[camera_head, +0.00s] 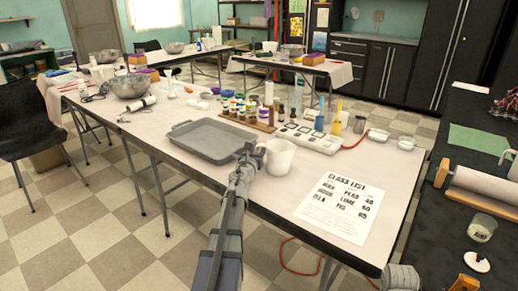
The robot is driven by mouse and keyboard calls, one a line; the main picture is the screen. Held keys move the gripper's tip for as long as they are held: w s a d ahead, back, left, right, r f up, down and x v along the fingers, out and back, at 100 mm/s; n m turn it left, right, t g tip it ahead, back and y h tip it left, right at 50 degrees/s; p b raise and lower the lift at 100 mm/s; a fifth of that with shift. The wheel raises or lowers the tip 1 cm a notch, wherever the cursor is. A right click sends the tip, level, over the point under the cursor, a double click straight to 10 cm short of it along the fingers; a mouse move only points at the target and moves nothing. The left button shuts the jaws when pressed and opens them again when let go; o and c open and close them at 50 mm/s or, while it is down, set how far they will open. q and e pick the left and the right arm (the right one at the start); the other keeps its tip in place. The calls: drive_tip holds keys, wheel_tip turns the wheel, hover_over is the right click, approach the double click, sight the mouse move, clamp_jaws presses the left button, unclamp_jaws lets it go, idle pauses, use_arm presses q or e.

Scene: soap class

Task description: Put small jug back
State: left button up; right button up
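A small white jug (280,155) stands upright on the pale table (270,195), between the grey tray and the printed class list. My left gripper (254,153) is at the jug's left side, at about rim height, and overlaps its edge in the picture. The jug's handle is not clearly visible; the gripper may hide it. The fingers are small and dark, so I cannot tell whether they hold the jug or are only beside it.
An empty grey tray (203,139) lies left of the jug. Behind are several small bottles on a wooden rack (247,122) and a white device (308,138). The class list (340,207) lies flat to the right. A dark table (440,232) with a roller (487,184) is at right.

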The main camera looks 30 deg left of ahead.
use_arm(q)
drive_tip(key=shift+r, duration=0.1)
drive_tip(key=shift+r, duration=0.15)
drive_tip(key=v, duration=1.2)
